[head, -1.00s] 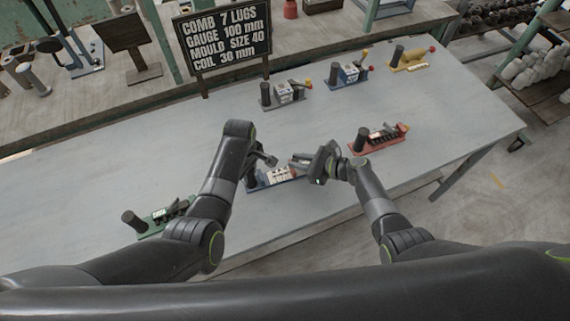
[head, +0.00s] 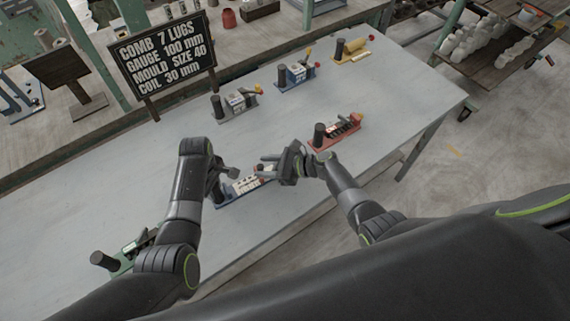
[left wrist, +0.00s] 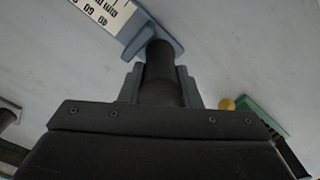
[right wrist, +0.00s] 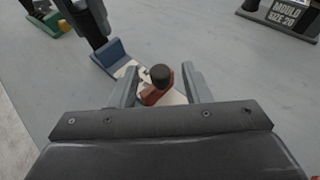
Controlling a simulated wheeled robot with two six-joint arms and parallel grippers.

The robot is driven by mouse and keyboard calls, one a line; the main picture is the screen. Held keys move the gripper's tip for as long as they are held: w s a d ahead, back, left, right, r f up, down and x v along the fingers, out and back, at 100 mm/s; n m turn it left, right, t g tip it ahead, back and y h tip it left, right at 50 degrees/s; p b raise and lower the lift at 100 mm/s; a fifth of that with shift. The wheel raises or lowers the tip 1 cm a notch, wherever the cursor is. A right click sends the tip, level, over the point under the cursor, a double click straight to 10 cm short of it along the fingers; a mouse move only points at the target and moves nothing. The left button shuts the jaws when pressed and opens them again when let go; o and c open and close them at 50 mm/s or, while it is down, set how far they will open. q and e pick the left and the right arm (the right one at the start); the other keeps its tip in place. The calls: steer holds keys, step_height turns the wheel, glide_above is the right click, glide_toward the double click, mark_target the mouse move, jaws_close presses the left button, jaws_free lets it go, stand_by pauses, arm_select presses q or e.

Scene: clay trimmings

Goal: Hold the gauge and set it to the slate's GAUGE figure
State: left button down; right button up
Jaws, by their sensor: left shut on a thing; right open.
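The slate (head: 163,57) reads COMB 7 LUGS, GAUGE 100 mm, MOULD SIZE 40, COIL 30 mm. The blue gauge with a white scale (head: 243,186) lies on the table between my grippers. My left gripper (head: 222,178) is shut on its dark upright post, clearly seen in the left wrist view (left wrist: 160,72). There, part of the scale (left wrist: 108,12) shows marks including 40 and 60. My right gripper (head: 272,163) is open; in the right wrist view its fingers stand either side of the gauge's red-brown slider (right wrist: 155,95) with a dark knob (right wrist: 162,75). I cannot read the slider's setting.
A green tool (head: 118,262) lies near my left arm. A red tool (head: 338,131) lies beyond my right gripper. Grey (head: 234,104), blue (head: 295,76) and yellow (head: 351,50) tools stand along the back. The table (head: 390,105) is bare around them.

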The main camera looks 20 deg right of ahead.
steer(key=v, duration=1.1)
steer(key=shift+d, duration=0.1)
arm_select(q)
steer(key=c, duration=1)
jaws_free()
